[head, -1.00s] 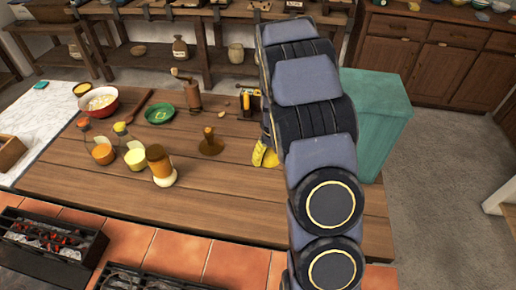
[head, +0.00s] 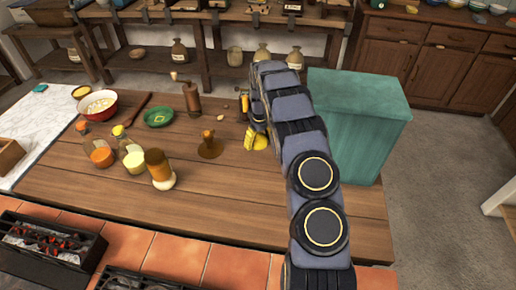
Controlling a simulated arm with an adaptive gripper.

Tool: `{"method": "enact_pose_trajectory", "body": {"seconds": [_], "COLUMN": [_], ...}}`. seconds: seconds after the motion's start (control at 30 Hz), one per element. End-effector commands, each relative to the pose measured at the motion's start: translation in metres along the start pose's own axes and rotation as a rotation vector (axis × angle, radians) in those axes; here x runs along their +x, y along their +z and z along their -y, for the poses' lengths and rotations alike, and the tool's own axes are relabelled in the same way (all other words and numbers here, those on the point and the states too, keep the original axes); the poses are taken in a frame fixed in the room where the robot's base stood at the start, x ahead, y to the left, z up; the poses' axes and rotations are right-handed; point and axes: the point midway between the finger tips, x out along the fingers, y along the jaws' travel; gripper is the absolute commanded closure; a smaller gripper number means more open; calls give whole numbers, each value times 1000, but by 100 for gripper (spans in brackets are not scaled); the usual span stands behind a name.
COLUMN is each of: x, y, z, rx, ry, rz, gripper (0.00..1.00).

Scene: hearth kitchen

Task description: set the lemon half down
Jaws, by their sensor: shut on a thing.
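My gripper (head: 255,141) is low over the right part of the wooden table (head: 225,200), pointing down, and is shut on the lemon half. A yellow mass shows at its fingertips. At this size I cannot clearly tell the lemon half from the finger parts. I also cannot tell whether the lemon half touches the tabletop. My arm hides part of the table's right end.
A brown stoppered bottle (head: 209,146) stands left of my gripper, with a pepper mill (head: 191,98) and green plate (head: 158,116) further back. Several jars stand left. A teal bin (head: 355,120) stands right. The table's front middle is clear.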

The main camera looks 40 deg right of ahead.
Motion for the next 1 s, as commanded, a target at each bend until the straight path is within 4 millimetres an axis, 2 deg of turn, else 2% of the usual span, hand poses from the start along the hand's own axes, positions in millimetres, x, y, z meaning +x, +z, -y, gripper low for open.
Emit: {"method": "enact_pose_trajectory", "body": {"seconds": [0.03,0.3,0.67,0.9,1.0], "x": [9,34,45,76,77], "y": [-5,-25,-32,-32,-33], "z": [-3,-13,-18,-18,-18], "rx": [0,-2,0,1,1], "ry": [-2,-1,-1,-2,-1], "rz": [0,-2,0,2,0], "gripper": [70,70,70,70,70]}}
